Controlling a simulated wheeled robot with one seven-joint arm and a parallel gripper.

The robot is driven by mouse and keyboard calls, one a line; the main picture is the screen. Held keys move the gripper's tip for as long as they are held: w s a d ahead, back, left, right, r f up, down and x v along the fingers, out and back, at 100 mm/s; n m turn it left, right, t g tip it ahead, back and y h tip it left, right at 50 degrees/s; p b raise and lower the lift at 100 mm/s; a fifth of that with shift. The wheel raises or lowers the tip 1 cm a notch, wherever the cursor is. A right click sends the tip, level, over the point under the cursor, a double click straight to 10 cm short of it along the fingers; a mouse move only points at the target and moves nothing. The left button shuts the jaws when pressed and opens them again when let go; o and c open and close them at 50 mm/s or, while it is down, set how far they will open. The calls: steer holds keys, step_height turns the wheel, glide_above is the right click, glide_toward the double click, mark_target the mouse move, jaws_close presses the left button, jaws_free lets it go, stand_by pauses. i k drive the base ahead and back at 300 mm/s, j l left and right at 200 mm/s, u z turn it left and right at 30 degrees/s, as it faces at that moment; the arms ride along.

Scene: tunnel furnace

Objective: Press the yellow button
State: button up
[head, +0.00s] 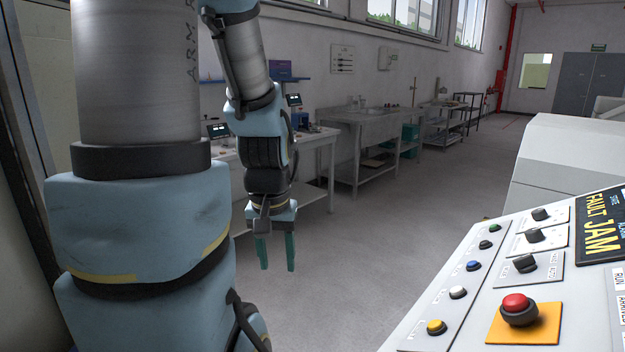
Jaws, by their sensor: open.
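The yellow button (436,327) is a small round button at the near left end of the sloping control panel (415,335), low in the head view. It is the nearest in a row along the panel's left side. My gripper (277,268) hangs down in the middle of the view, with its two green fingers apart and nothing between them. It is up and to the left of the yellow button, clear of the panel.
Beyond the yellow button are a white button (457,292), a blue button (474,266) and a green button (494,228). A red mushroom button (518,309) on an orange plate and black knobs (525,263) sit to the right. Workbenches (350,125) line the wall; the grey floor (400,220) between is clear.

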mark_target(435, 324)
steer(key=i+j, duration=0.15)
steer(key=i, duration=0.65)
steer(key=i+j, duration=0.15)
steer(key=i, duration=0.65)
steer(key=i+j, duration=0.15)
steer(key=i, duration=0.65)
steer(key=i+z, duration=0.15)
steer(key=z, duration=0.25)
steer(key=i+j+z, duration=0.15)
steer(key=z, duration=0.2)
steer(key=i+j+z, duration=0.15)
steer(key=z, duration=0.25)
steer(key=i+j+z, duration=0.15)
steer(key=z, duration=3.15)
